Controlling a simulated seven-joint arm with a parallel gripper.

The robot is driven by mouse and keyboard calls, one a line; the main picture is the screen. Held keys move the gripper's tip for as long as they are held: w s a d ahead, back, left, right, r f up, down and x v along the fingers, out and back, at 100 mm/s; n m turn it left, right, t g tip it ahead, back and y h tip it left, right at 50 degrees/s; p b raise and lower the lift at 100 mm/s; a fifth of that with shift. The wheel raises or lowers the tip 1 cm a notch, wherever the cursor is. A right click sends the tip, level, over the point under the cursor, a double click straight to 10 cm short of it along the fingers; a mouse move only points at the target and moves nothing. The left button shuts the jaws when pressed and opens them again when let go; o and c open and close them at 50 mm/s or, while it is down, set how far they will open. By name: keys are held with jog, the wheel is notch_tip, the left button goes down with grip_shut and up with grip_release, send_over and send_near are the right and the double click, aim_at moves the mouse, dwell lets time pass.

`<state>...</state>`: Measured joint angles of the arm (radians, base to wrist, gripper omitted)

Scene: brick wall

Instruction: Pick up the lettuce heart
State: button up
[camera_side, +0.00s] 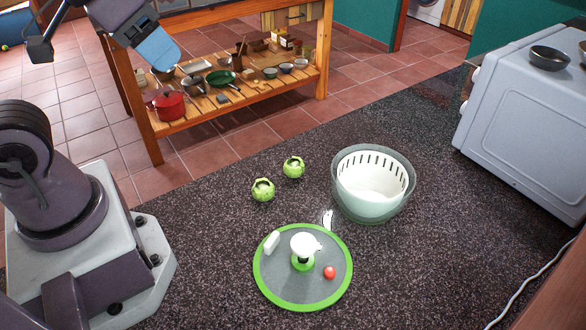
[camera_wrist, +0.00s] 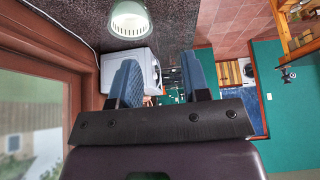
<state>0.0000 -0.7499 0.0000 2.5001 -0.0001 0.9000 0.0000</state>
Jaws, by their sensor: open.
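Two small round green lettuce hearts stand on the dark speckled countertop in the side view: one nearer (camera_side: 263,190) and one a little behind and to its right (camera_side: 293,167). They are left of the salad spinner bowl and behind its lid. My gripper (camera_side: 155,50) is at the upper left of the side view, raised and well away from both. In the wrist view my gripper (camera_wrist: 161,72) shows two blue fingers spread apart with nothing between them. I make out no lettuce heart in the wrist view.
The white spinner bowl (camera_side: 372,203) also shows in the wrist view (camera_wrist: 129,22). The green-rimmed lid (camera_side: 303,300) carries a white knob, a red tomato (camera_side: 330,272) and a small white piece. A white appliance (camera_side: 525,110) stands at right. Countertop (camera_side: 215,230) left of the lid is clear.

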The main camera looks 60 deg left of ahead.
dwell(0.4)
jog(key=o, duration=0.7)
jog(key=n+t+h, duration=0.1)
jog(key=n+h, duration=1)
jog(key=n, duration=1.3)
send_near(290, 162)
jog(key=s+d, duration=0.1)
jog(key=s, duration=0.2)
jog(key=s+d, duration=0.1)
jog(key=s, duration=0.1)
jog(key=s+d, duration=0.1)
jog(key=s, duration=0.2)
jog(key=shift+s+d, duration=0.15)
jog(key=shift+s, duration=0.2)
jog(key=w+a+n+t, duration=0.1)
jog(key=w+a+n+t+y, duration=0.1)
jog(key=w+n+t+y, duration=0.1)
jog(key=shift+w+a+f+n, duration=0.3)
jog(key=shift+a+f, duration=0.05)
jog(key=shift+a, duration=0.05)
jog(key=shift+w+t, duration=0.3)
jog(key=shift+w, duration=0.05)
jog(key=x, duration=1.2)
jog(key=shift+w, duration=0.35)
